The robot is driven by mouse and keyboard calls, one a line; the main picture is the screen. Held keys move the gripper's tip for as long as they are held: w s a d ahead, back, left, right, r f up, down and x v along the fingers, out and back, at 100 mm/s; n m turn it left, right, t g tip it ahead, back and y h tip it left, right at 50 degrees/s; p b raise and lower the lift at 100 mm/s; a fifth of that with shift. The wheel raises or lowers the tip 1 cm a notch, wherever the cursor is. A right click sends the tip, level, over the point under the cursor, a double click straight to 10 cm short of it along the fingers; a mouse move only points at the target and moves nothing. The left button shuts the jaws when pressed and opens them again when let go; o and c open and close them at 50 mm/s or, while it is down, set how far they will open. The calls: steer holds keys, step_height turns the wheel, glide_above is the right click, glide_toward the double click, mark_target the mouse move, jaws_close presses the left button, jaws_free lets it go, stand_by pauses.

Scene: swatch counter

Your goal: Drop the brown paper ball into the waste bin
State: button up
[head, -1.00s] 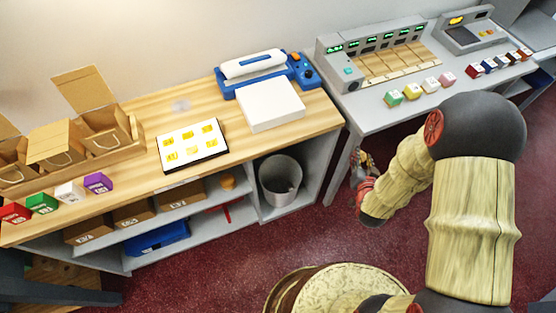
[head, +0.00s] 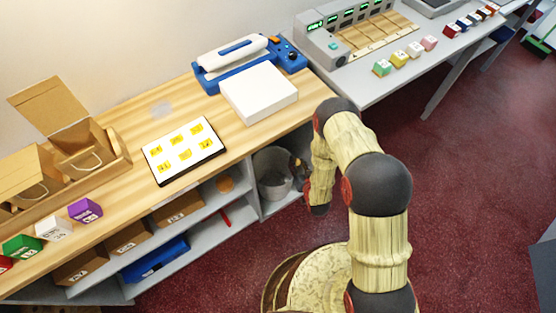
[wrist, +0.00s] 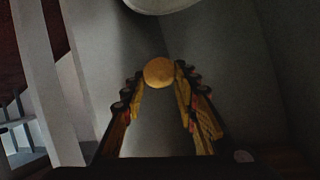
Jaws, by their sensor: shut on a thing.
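The brown paper ball (wrist: 159,72) is held between the fingertips of my gripper in the wrist view. My gripper (wrist: 160,76) is shut on it. In the head view my gripper (head: 298,168) is beside the right side of the waste bin, and the ball cannot be made out there. The grey waste bin (head: 268,163) stands upright in the open right-hand bay under the wooden counter. A pale rounded edge at the top of the wrist view looks like part of the bin (wrist: 160,5); which part is unclear.
The wooden counter (head: 120,212) overhangs the bin. A grey table (head: 385,90) with a console stands at the right. The red floor is clear further right.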

steer(key=w+a+f+n+y+b, duration=0.1)
steer(key=w+a+f+b, duration=0.1)
steer(key=f, duration=0.3)
steer(key=w+a+f+b, duration=0.1)
steer(key=w+a+f, duration=0.2)
steer(key=f, duration=0.3)
steer(key=w+a+f+n+g+y+b, duration=0.1)
steer(key=w+a+f+b, duration=0.1)
steer(key=w+a+f, duration=0.1)
step_height(320, 180, down, 3)
steer(key=shift+w+a+r+n+y+b, duration=0.1)
steer(key=shift+w+a+n+y+b, duration=0.1)
steer(key=shift+w+n+y+b, duration=0.2)
steer(key=o, duration=0.6)
steer(key=shift+o, duration=0.7)
